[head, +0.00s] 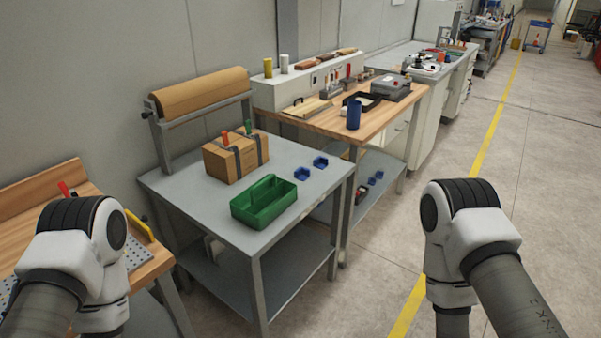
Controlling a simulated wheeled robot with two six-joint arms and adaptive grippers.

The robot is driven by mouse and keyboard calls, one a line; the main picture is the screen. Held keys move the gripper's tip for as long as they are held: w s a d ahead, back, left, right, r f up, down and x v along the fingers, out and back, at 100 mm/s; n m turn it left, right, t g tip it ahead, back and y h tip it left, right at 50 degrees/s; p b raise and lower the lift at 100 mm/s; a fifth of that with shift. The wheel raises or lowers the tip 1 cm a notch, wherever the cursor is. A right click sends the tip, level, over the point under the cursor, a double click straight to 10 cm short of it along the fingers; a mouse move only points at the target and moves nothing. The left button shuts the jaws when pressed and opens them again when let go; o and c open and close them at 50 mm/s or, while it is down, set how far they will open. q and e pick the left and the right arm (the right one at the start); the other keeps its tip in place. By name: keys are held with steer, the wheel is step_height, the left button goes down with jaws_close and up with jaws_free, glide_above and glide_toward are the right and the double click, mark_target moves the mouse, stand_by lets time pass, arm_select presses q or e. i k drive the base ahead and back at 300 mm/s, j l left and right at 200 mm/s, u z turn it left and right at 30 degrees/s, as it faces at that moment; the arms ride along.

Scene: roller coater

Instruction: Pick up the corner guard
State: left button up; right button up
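Two small blue angled pieces, which look like corner guards, lie on the grey metal table (190,197). The nearer blue corner guard (302,174) is just behind the green tote, and the other blue corner guard (320,162) is a little farther back, near the table's right edge. Nothing touches either of them. Only upper links of my two arms show, at the lower left and lower right. Both grippers are out of the picture, so their state is hidden.
A green tote (250,214) and a strapped cardboard box (222,164) stand on the grey table, with a brown paper roll (200,94) behind. A wooden bench (335,125) with a blue cylinder (354,114) adjoins it. Open floor (390,235) lies to the right.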

mark_target(302, 174)
steer(key=i+l+u, duration=0.4)
steer(key=l+u, duration=0.2)
steer(key=i+l+u, duration=0.1)
steer(key=l+u, duration=0.2)
steer(key=l, duration=0.2)
steer(key=i+l, duration=0.15)
steer(key=l, duration=0.45)
steer(key=i+l, duration=0.15)
steer(key=l, duration=0.5)
steer(key=i+l+u, duration=0.1)
steer(key=l, duration=0.5)
steer(key=i+l, duration=0.15)
steer(key=l, duration=0.45)
steer(key=i+l+u, duration=0.1)
steer(key=l, duration=0.55)
steer(key=i+l, duration=0.15)
steer(key=l, duration=0.5)
steer(key=i+l, duration=0.1)
steer(key=l, duration=0.5)
steer(key=u, duration=0.05)
